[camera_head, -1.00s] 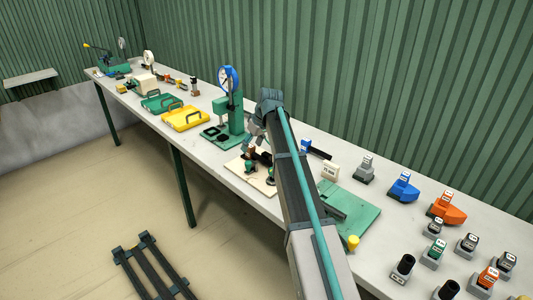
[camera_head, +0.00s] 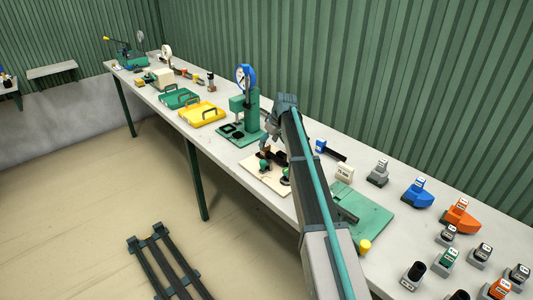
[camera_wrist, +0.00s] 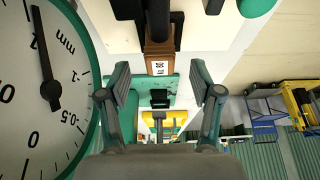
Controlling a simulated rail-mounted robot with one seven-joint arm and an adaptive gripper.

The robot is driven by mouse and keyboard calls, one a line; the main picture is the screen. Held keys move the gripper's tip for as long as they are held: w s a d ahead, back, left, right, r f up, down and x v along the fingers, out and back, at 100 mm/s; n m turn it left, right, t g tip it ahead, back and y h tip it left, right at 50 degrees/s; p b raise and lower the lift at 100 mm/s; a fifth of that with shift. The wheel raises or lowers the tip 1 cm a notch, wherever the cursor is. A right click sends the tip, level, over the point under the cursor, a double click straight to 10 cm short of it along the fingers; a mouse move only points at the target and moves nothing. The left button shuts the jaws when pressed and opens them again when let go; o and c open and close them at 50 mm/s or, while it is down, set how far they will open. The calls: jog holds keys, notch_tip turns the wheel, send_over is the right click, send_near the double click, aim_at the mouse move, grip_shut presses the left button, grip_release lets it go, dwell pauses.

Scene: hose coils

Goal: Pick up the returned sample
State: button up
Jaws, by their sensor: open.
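I cannot tell for sure which piece is the returned sample. A brown block with a small white printed label (camera_wrist: 159,62) shows in the wrist view, just beyond the fingertips and between them, with a black part against it. In the head view a small brown piece (camera_head: 266,150) stands on a cream board (camera_head: 252,172) with black parts and green knobs. My gripper (camera_wrist: 160,84) is open and empty, its two fingers apart on either side of the block's line. In the head view my gripper (camera_head: 271,133) hangs above the bench by the board, partly hidden by my arm.
Yellow (camera_head: 201,114) and green (camera_head: 180,98) trays lie farther left. A green mat (camera_head: 365,213) and several labelled blocks lie to the right.

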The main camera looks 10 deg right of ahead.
aim_at(267, 145)
jog(key=shift+p+x, duration=0.6)
jog(key=shift+x, duration=1.3)
jog(key=shift+w+r, duration=0.1)
grip_shut()
